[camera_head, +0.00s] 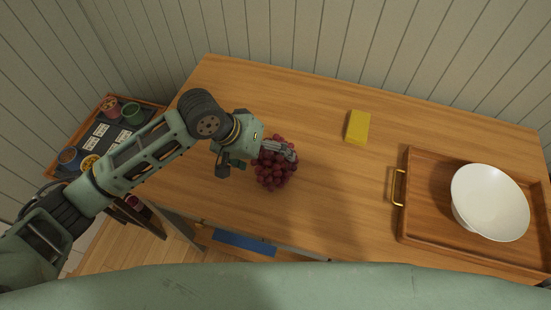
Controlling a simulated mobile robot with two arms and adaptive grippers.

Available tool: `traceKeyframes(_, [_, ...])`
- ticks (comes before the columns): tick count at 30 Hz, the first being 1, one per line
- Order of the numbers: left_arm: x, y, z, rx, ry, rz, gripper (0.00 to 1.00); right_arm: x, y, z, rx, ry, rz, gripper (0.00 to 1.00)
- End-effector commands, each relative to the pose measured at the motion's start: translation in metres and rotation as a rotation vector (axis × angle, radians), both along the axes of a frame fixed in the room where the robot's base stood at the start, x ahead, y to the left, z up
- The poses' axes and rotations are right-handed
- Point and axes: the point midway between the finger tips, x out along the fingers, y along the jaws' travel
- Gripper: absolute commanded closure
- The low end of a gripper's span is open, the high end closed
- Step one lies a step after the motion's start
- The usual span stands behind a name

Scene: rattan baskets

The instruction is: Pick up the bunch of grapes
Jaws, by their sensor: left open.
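A bunch of dark red grapes (274,174) lies on the wooden table (240,90), left of its middle. My left gripper (282,152) is at the upper part of the bunch, with its fingers over the grapes. It is open; part of the bunch is hidden behind the fingers, and I cannot tell whether they touch the grapes. My right gripper is not in view.
A yellow block (357,127) lies near the table's back. A wooden tray (413,190) with a brass handle holds a white bowl (489,202) at the right. A small side table with cups (131,112) stands at the left. The table's middle is clear.

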Motion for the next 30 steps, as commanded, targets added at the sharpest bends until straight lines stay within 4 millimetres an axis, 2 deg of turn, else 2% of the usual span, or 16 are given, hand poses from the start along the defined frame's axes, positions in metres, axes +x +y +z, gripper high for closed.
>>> traceKeyframes(3, [0.006,-0.008,-0.014,0.001,0.004,0.001,0.03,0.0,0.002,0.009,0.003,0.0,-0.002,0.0])
traceKeyframes(7, [0.009,-0.016,-0.03,0.002,0.002,-0.001,0.03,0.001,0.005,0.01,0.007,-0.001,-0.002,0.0])
traceKeyframes(16, [0.01,-0.018,-0.036,0.0,-0.001,0.0,0.03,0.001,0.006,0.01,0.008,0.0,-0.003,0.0])
traceKeyframes(30, [0.01,-0.018,-0.035,0.001,-0.002,-0.001,0.44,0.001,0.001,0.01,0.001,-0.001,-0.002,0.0])
